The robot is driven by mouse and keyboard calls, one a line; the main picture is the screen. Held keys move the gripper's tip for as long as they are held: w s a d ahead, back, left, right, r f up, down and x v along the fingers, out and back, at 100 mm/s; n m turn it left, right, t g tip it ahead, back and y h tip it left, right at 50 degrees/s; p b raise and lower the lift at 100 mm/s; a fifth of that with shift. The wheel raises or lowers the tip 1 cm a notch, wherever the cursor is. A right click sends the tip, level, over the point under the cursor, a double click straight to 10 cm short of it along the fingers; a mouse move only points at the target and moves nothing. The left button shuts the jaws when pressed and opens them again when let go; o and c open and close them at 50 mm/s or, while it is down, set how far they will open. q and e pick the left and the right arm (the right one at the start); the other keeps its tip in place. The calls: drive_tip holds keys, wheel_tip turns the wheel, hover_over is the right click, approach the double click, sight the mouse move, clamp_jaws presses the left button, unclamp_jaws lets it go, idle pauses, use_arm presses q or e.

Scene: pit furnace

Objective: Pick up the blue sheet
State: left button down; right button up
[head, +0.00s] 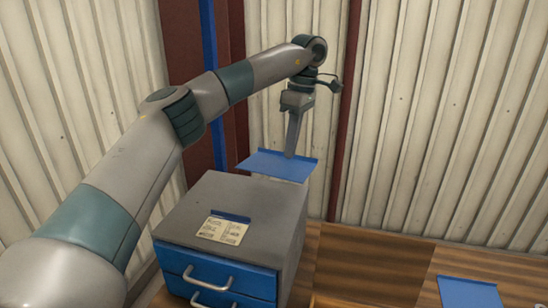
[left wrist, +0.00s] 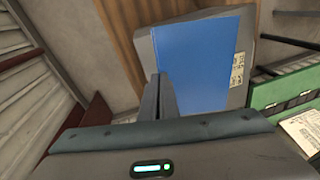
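A blue sheet (head: 268,165) is at the tip of my left gripper (head: 291,154) in the head view, looking raised near the back edge of the grey cabinet top. In the left wrist view the sheet (left wrist: 205,62) is wide and flat, over the cabinet. My left gripper's fingers (left wrist: 160,98) are close together at the sheet's edge and look shut on it. The exact grip line is hidden by the fingers. A second blue sheet (head: 470,293) lies at the lower right of the head view. My right gripper is in neither view.
A grey cabinet (head: 265,200) with blue drawers (head: 225,277) stands below the held sheet, with a paper label (head: 222,231) on top. A brown wooden surface (head: 370,258) to its right is mostly clear. Corrugated wall (head: 440,120) rises behind. A green case (left wrist: 285,92) shows in the wrist view.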

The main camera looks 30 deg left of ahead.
use_arm(q)
drive_tip(key=shift+w+d+r, duration=0.15)
drive_tip(key=shift+d+r, duration=0.15)
drive_tip(key=shift+d, duration=0.2)
drive_tip(key=shift+w+d+r, duration=0.1)
drive_tip(key=shift+d+r, duration=0.15)
drive_tip(key=shift+d, duration=0.2)
